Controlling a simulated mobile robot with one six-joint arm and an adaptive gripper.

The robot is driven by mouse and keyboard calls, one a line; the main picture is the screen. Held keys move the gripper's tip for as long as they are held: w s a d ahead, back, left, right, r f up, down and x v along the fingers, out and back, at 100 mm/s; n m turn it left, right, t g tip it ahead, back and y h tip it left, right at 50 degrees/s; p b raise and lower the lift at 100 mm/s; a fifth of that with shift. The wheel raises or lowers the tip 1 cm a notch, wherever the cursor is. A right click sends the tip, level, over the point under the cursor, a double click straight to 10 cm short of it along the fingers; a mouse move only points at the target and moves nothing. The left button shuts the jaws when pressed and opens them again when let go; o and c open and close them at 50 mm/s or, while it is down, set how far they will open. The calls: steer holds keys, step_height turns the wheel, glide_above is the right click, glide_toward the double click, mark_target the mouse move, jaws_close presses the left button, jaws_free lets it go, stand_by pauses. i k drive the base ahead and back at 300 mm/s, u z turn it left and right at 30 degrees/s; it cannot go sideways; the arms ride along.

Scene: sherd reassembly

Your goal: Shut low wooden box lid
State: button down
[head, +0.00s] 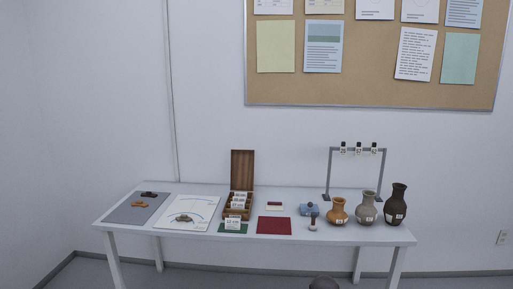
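The low wooden box (228,208) stands on the white table, left of its middle. Its brown lid (242,168) is open and stands about upright at the back of the box. White labelled cards (239,198) show inside the box, in wooden compartments. My gripper is not in view, so nothing shows of whether it is open or shut.
The white table (180,187) holds a grey mat (125,214) with sherds, a white chart sheet (205,207), a green card (233,229), a dark red mat (274,225), three vases (365,211) and a metal rack (328,170). A pinboard (375,90) hangs behind.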

mark_target(242, 161)
steer(key=z, duration=0.1)
steer(key=i, duration=1.25)
steer(key=u, duration=0.55)
